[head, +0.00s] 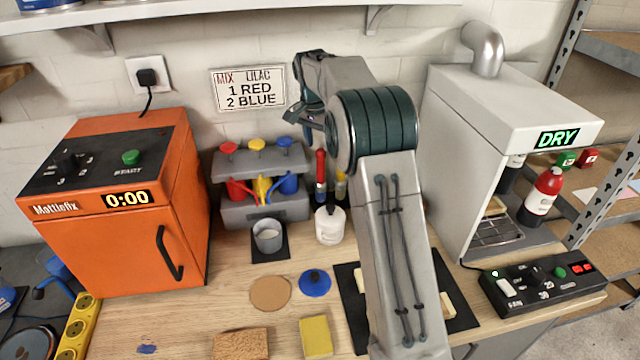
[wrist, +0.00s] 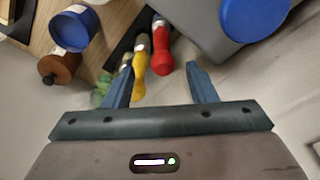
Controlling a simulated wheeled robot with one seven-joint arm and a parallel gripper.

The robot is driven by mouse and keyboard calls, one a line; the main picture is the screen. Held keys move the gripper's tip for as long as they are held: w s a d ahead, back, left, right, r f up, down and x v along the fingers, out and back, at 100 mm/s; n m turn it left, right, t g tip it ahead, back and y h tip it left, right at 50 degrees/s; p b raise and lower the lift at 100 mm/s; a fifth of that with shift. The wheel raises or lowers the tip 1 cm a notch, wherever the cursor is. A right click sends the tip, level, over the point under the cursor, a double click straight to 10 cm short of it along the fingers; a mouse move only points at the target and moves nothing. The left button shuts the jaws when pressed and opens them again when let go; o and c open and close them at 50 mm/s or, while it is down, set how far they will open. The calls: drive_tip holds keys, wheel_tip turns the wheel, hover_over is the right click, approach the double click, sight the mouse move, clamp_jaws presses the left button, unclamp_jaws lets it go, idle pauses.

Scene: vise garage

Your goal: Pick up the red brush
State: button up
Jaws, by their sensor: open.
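The red brush (head: 320,166) stands upright behind the white jar, left of my arm. In the wrist view the red brush's handle (wrist: 162,57) shows between the fingers, with its rounded end toward my gripper. My gripper (wrist: 159,70) is open, with nothing held. In the head view my gripper (head: 297,116) is up near the wall sign, above and left of the red brush. A yellow-handled brush (wrist: 140,72) stands right beside the red one, near the left finger. A green handle (wrist: 103,88) is just beyond it. The lower ends of the brushes are hidden in the head view.
A white jar (head: 330,226) and a grey cup (head: 268,238) stand in front. An orange oven (head: 130,200) is at left, a grey drying machine (head: 490,130) at right.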

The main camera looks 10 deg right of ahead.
sight(320, 159)
drive_tip(key=shift+w+d+f+p, duration=0.15)
drive_tip(key=shift+f+p, duration=0.2)
drive_tip(key=shift+f, duration=0.95)
drive_tip(key=shift+w+f+p, duration=0.15)
drive_tip(key=shift+f+p, duration=0.15)
drive_tip(key=shift+f, duration=1.05)
drive_tip(key=shift+w+d+f+p, duration=0.15)
drive_tip(key=shift+f+p, duration=0.2)
drive_tip(key=shift+f, duration=0.95)
drive_tip(key=shift+a, duration=0.1)
drive_tip(key=c, duration=1.1)
